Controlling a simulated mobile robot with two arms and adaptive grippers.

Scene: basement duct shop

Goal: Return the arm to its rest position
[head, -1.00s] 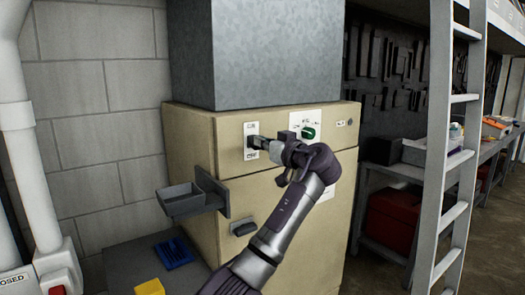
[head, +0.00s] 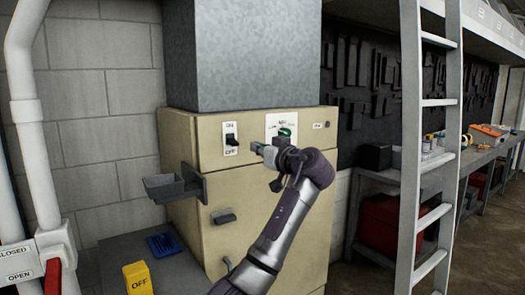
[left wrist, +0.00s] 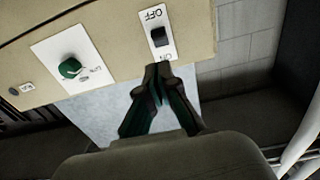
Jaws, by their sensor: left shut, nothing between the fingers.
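My left arm (head: 275,235) reaches up from the bottom of the head view toward a beige cabinet. My left gripper (head: 259,149) is shut and empty, in front of the cabinet's upper panel. It is just right of the black ON/OFF switch (head: 231,140) and apart from it in the head view. In the left wrist view the closed fingertips (left wrist: 158,70) show below the switch (left wrist: 159,37), which appears upside down. I cannot tell for sure which way the switch is set. My right gripper is not in view.
A green knob (head: 285,132) is just above the gripper. A grey tray (head: 170,187) and a dark handle (head: 225,217) stick out from the cabinet (head: 305,215). A ladder (head: 408,130) and workbench (head: 440,160) stand right. White pipes (head: 25,140) with a red lever (head: 53,275) stand left.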

